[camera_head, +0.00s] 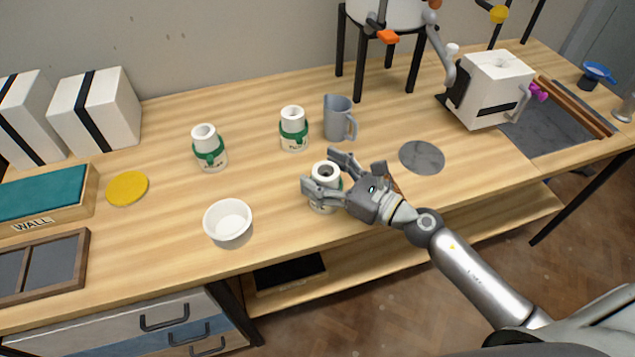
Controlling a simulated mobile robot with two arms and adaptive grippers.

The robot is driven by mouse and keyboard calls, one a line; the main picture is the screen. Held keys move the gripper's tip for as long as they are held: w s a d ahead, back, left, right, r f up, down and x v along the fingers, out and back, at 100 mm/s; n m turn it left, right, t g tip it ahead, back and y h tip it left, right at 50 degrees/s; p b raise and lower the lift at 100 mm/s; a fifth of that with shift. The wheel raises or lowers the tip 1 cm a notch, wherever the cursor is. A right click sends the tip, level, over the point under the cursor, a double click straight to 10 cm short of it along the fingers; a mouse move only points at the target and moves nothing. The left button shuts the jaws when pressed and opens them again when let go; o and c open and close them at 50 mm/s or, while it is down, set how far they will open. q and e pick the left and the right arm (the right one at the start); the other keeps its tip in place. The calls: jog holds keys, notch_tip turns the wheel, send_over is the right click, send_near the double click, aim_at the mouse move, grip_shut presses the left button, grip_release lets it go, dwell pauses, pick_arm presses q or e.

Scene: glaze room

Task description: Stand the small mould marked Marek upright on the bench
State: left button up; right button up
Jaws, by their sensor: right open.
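Three small white moulds with green bands are in the head view. One mould (205,135) stands upright at the left centre and another (293,115) stands upright farther back. The third mould (326,171) appears upright near the bench's front edge, its dark top opening showing. My right gripper (319,169) is open, its fingers on either side of this third mould and hiding much of its body and label. I cannot tell whether they touch it. The labels are too small to read surely, so I cannot tell which is marked Marek. My left gripper is out of view.
On the wooden bench (270,185), a white bowl (228,222) stands left of my right gripper. A grey jug (338,118) is behind it, and a flat grey disc (422,157) lies to its right. A yellow disc (127,188) lies at the left.

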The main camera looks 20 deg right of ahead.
jog(key=shift+s+r, duration=0.1)
jog(key=shift+s, duration=0.15)
jog(key=shift+s+d+r, duration=0.15)
jog(key=shift+s, duration=0.15)
jog(key=shift+c, duration=0.5)
jog(key=shift+s, duration=0.1)
jog(key=shift+c, duration=1.2)
jog(key=shift+w, duration=0.2)
jog(key=c, duration=1.2)
grip_shut()
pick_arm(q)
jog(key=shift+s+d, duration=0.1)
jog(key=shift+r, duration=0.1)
